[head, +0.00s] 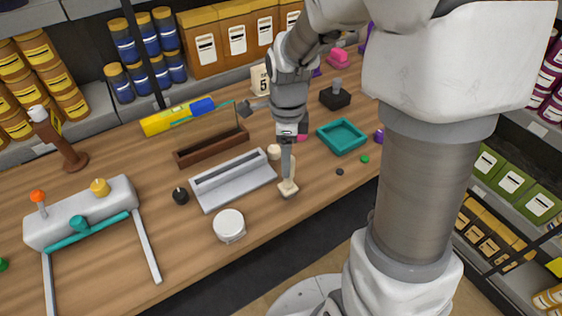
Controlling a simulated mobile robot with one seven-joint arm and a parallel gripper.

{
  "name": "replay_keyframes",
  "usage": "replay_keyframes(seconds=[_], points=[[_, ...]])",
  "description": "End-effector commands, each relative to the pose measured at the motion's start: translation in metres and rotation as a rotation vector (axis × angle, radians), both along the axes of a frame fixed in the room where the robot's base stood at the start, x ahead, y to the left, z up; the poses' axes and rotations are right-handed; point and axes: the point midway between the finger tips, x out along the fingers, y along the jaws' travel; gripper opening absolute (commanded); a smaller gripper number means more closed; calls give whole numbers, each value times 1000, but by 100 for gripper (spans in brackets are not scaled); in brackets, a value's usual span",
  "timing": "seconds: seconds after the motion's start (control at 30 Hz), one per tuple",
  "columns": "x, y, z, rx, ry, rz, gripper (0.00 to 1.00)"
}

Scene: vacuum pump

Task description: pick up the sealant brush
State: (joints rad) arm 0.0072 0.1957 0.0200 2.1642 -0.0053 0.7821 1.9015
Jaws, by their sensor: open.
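The sealant brush is most likely the pale beige piece (288,188) on the wooden bench, near its front edge, with a broad end toward the edge and a narrow handle running back. My gripper (287,165) points down right over its handle, with the grey fingers overlapping it in the picture. The fingers hide part of the handle. The jaws are open, and I cannot tell from this view whether the handle lies between them or whether they touch it.
A grey tray (206,202) and a white round tin (229,224) lie to the left. A small cream cylinder (274,152) stands close by the gripper. A teal tray (342,149) is to the right. A white pump body (60,234) sits far left. Bare bench lies in front.

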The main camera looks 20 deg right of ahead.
Motion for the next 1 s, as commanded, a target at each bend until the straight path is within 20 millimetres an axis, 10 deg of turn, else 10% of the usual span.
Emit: replay_keyframes(seconds=[0.7,1.0], points=[[-2,-4,-54,0,-1,1,71],[-2,-4,-54,0,-1,0,20]])
